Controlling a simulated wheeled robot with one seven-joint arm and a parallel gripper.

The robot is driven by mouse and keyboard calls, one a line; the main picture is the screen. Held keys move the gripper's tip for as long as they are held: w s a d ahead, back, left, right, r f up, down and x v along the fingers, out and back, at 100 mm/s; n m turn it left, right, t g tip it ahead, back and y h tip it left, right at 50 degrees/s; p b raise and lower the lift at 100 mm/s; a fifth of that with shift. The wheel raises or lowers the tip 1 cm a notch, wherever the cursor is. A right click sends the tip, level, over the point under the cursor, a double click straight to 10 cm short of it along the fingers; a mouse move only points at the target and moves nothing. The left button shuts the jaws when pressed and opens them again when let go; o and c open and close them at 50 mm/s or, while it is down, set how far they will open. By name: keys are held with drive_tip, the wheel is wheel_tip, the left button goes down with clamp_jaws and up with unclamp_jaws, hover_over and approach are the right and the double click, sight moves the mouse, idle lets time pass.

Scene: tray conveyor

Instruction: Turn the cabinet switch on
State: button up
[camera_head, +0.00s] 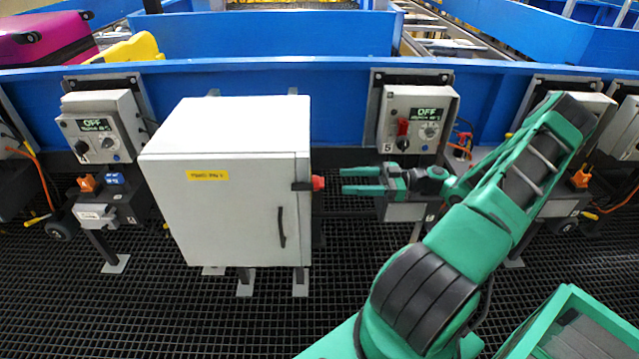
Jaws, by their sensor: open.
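A grey-white cabinet (225,220) stands left of centre with its door closed and a dark handle (281,228) on the front. A red switch (317,183) on a dark mount sticks out from the cabinet's upper right side. My gripper (343,181) is open and level with the switch, its two green fingers pointing left at it. The fingertips look a short gap to the right of the switch; the picture does not show the depth between them. Nothing is between the fingers.
Control boxes with displays reading OFF stand behind, one at left (101,128) and one at centre right (417,117), which has a red lever. A blue conveyor wall (340,95) runs across the back. The dark grid floor (130,300) is clear at front left.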

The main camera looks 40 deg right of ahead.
sight(323, 182)
drive_tip(key=x, duration=0.8)
drive_tip(key=shift+w+a, duration=0.2)
drive_tip(key=shift+a, duration=0.1)
drive_tip(key=c, duration=1.1)
